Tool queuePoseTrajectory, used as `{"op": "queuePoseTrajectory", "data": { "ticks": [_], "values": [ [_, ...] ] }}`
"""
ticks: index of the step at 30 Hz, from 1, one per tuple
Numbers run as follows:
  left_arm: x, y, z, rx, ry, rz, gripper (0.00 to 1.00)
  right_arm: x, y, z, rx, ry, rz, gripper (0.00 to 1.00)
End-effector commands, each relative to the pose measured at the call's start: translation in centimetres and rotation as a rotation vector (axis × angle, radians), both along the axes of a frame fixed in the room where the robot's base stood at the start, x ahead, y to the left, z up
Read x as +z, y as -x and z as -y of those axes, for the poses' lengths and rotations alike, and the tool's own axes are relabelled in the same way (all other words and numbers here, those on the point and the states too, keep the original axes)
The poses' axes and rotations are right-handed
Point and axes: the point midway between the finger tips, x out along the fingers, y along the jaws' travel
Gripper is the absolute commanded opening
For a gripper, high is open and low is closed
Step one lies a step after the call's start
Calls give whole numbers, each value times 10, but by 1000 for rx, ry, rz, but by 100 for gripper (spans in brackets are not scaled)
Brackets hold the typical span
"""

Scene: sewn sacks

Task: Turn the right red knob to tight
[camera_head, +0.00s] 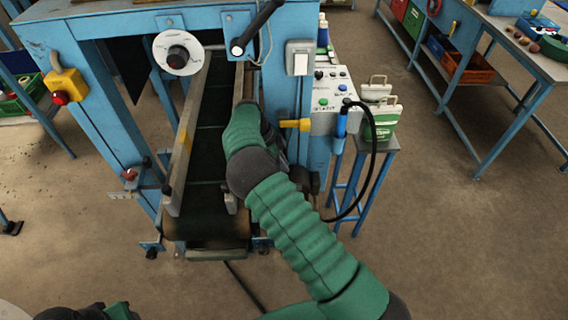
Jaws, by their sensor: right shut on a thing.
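My right arm reaches up from the lower right to the right side of the blue conveyor frame (318,140). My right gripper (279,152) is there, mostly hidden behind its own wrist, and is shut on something. The right red knob does not show; the gripper is where it would mirror the left one, so the thing held appears to be that knob. How far it is turned cannot be seen. The left red knob (130,174) shows on the left side of the frame. Only a dark and green part of my left arm shows at the bottom left.
The conveyor belt (208,140) runs between metal side rails. A yellow box with a red button (64,88) is at left. Open floor lies lower right.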

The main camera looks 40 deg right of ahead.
Motion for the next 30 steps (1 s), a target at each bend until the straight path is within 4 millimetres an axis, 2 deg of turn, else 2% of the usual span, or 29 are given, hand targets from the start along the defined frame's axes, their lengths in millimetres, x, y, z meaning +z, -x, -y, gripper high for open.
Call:
{"op": "queuePoseTrajectory", "data": {
  "ticks": [1,6,13,16,20,30],
  "values": [
    [0,0,0,0,0,0,36,-3,-2,-7,4,-13,5,14],
    [0,0,0,0,0,0,36,-2,-2,-6,5,-11,5,34],
    [0,0,0,0,0,0,36,0,-1,-2,2,-8,5,34],
    [-1,0,0,0,0,0,36,7,-3,-5,3,-8,8,34],
    [-5,0,0,0,0,0,36,31,-10,-14,4,-8,10,34],
    [-4,0,0,0,0,0,36,122,-32,-46,6,-7,6,34]
  ]
}}
